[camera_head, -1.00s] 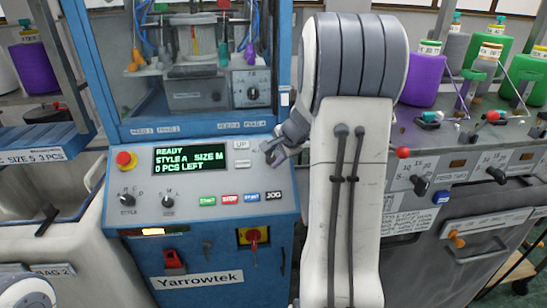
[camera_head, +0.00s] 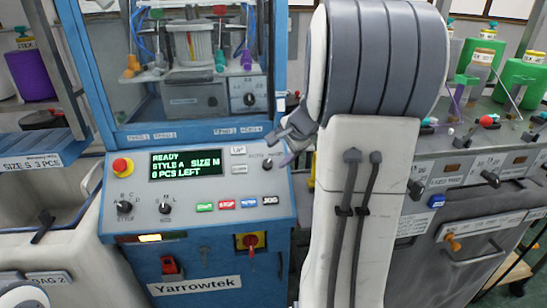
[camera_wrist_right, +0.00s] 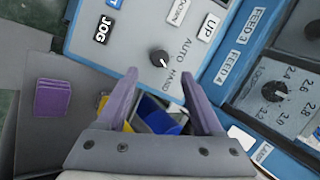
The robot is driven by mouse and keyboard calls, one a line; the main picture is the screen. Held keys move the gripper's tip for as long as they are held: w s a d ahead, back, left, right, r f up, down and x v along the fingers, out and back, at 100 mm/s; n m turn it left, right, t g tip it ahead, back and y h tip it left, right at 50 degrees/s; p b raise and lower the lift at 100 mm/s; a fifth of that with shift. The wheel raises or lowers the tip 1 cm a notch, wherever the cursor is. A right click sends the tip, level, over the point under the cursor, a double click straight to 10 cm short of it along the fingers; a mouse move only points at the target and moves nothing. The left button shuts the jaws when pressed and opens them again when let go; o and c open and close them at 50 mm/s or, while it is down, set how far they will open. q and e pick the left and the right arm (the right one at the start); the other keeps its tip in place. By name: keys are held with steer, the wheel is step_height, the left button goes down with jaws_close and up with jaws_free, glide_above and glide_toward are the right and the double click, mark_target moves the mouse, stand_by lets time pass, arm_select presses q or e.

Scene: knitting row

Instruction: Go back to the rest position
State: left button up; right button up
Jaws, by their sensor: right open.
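My right gripper (camera_head: 290,150) is in front of the right edge of the blue machine's control panel (camera_head: 180,212) in the head view. Its purple fingers (camera_wrist_right: 160,76) are spread apart in the right wrist view, with nothing held between the tips. The AUTO/HAND knob (camera_wrist_right: 158,58) shows just beyond the fingertips there; in the head view the knob (camera_head: 267,163) is left of the gripper. No contact is visible. My right arm (camera_head: 368,200) stands large in front of the machine's right side. My left gripper is not in view.
The panel carries a lit display (camera_head: 186,164) reading READY, a red stop button (camera_head: 122,167) and a row of coloured buttons (camera_head: 226,205). A grey machine (camera_head: 470,215) with levers and yarn cones stands at right. A grey bin (camera_head: 50,195) is at left.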

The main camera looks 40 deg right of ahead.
steer(key=shift+s+r, duration=0.3)
stand_by(0.4)
steer(key=s+a+f+n+g+y+p, duration=0.1)
steer(key=s+a+f+n+g+y, duration=0.15)
steer(key=a+n, duration=0.85)
steer(key=s+a+f+n+g+y, duration=0.1)
steer(key=s+a+n+g, duration=0.2)
steer(key=a, duration=1.7)
steer(key=s+a+f+n+g+h, duration=0.1)
steer(key=s+a+n, duration=0.2)
steer(key=s+n, duration=0.3)
steer(key=s+a+f+n+g, duration=0.1)
steer(key=s+a+n, duration=0.3)
steer(key=s, duration=0.7)
steer(key=shift+s+a+f+n+h+p, duration=0.3)
steer(key=shift+f+n+h+p, duration=0.1)
steer(key=shift+n, duration=0.8)
